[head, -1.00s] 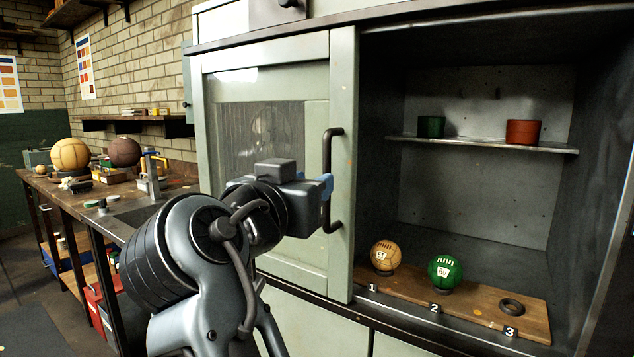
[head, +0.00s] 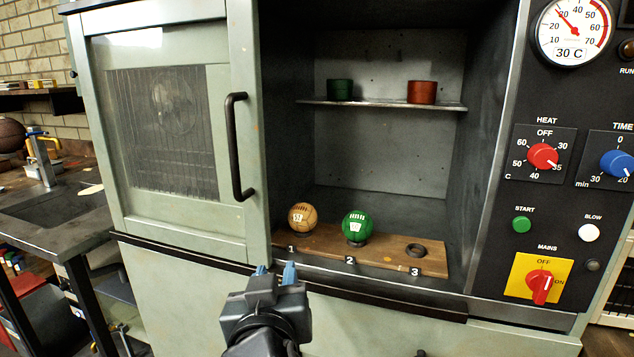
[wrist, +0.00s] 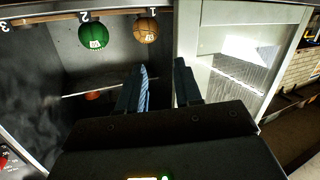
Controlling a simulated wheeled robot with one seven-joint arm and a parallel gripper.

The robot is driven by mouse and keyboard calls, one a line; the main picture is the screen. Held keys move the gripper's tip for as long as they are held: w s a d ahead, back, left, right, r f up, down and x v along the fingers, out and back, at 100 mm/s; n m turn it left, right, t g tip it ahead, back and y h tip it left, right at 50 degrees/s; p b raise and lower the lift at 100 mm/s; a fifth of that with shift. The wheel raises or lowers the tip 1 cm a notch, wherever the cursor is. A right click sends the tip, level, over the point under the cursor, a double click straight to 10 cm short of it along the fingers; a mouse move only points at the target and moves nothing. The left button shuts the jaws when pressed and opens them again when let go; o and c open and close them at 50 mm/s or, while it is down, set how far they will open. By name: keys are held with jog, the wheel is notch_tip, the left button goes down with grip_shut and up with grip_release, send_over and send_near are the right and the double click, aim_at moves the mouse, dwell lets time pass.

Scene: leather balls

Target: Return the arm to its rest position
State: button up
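My gripper (head: 275,271) is in front of the cabinet, low, below the front edge of the wooden board in the head view. Its two blue-tipped fingers are apart with nothing between them. The wrist view, which is upside down, also shows the fingers (wrist: 161,85) apart and empty. My gripper is clear of the door handle (head: 237,147). The tan ball (head: 303,218) sits at place 1 and the green ball (head: 357,226) at place 2 on the board (head: 385,252). The ring at place 3 (head: 416,250) is empty.
The cabinet's left door (head: 165,130) covers the left side, and the right compartment is open. A green cup (head: 340,89) and a red cup (head: 421,92) stand on its shelf (head: 380,104). A control panel (head: 575,110) is at right. A workbench (head: 60,215) is at left.

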jog(key=s+d+f+n+g+y+p, duration=0.1)
jog(key=s+d+f+g+y, duration=0.1)
jog(key=s+d+f, duration=1.6)
jog(key=s+d+r+m+h, duration=0.1)
jog(key=s+d+r, duration=0.2)
jog(key=s, duration=0.5)
jog(key=s+d+r+m, duration=0.1)
jog(key=s+d+r, duration=0.2)
jog(key=s, duration=0.5)
jog(key=s+d+r+m+h+p, duration=0.1)
jog(key=s+d+r, duration=0.1)
jog(key=s, duration=0.6)
jog(key=shift+s+d+r+h, duration=0.3)
jog(key=shift+d+r, duration=0.1)
jog(key=shift+d, duration=0.45)
